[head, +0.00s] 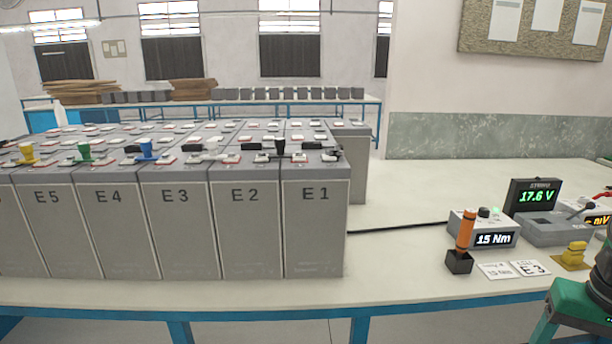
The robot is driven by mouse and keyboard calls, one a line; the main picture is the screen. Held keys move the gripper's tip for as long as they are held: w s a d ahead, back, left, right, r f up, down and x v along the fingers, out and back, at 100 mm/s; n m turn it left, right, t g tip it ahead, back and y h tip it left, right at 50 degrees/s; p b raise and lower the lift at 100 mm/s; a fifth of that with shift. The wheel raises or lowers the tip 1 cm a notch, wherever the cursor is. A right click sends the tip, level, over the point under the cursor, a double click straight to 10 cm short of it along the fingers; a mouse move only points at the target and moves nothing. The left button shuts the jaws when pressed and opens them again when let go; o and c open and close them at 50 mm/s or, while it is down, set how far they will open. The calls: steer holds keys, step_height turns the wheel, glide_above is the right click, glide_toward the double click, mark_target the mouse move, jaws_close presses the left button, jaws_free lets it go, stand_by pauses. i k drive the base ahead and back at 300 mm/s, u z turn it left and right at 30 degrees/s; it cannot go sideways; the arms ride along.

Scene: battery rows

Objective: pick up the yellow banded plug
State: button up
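A yellow plug (27,152) stands upright on top of the front battery row at the far left, around the cell marked E5 (47,197). A band on it is too small to make out. Similar plugs stand to its right along the same row: a green plug (85,151), a blue plug (146,149), a pale grey plug (210,146) and a black plug (279,147). A separate yellow piece (574,253) sits on a flat yellow base at the right of the table.
The pale bench (400,272) is clear right of the batteries, apart from a black cable (398,226). An orange-handled tool (465,230) stands in a dark holder by a "15 Nm" box (495,240). A "17.6 V" display (536,196) stands behind.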

mark_target(574, 255)
steer(key=z, duration=0.8)
steer(key=k, duration=1.1)
steer(key=z, duration=0.2)
steer(key=i, duration=0.75)
steer(key=z, duration=0.4)
steer(key=i, duration=1)
steer(key=u, duration=0.35)
